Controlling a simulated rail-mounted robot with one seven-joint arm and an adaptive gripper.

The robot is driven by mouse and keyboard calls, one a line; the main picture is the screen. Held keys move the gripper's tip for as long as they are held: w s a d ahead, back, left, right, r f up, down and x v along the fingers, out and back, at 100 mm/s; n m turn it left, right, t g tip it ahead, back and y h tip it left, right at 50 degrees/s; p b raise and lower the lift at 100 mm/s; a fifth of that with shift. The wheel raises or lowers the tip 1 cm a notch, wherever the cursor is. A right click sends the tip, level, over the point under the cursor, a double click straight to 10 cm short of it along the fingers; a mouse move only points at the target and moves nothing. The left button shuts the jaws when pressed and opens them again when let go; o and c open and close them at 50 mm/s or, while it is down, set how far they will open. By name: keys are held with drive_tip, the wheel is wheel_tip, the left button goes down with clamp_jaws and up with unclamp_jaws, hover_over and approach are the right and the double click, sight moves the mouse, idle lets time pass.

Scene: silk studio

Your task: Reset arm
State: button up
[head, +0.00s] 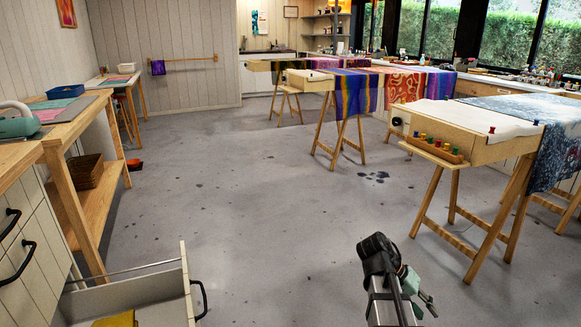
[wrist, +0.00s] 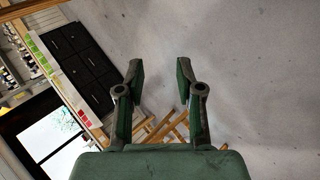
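In the head view my gripper (head: 428,303) is small, at the bottom centre-right beside my folded arm, and looks clear of the furniture. Its fingers are too small there to judge the gap.
An open drawer (head: 190,283) with a yellow item (head: 115,319) juts out at lower left. A wooden trestle table (head: 480,147) with a rack of colored pegs (head: 437,150) stands at right. A wooden workbench (head: 62,190) lines the left. The grey floor between is mostly clear.

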drive_tip(key=shift+s+d+r+m+g+h, duration=0.95)
drive_tip(key=shift+s+d+r+m, duration=1.35)
drive_tip(key=shift+s+d+r, duration=3.65)
drive_tip(key=a+f+n+t+y+p, duration=0.2)
drive_tip(key=a+f+n+y+p, duration=0.2)
drive_tip(key=a+f+n+p, duration=0.85)
drive_tip(key=s+a+f+m+g+y+p, duration=0.1)
drive_tip(key=s+a+f+y+p, duration=0.2)
drive_tip(key=s+a+f+p, duration=0.2)
drive_tip(key=s+a+f+g+y+p, duration=0.2)
drive_tip(key=s+a+f+p, duration=0.4)
drive_tip(key=s+a+p, duration=0.6)
drive_tip(key=s+y+p, duration=0.1)
drive_tip(key=s+p, duration=0.2)
drive_tip(key=shift+a+m, duration=0.2)
drive_tip(key=shift+m, duration=0.15)
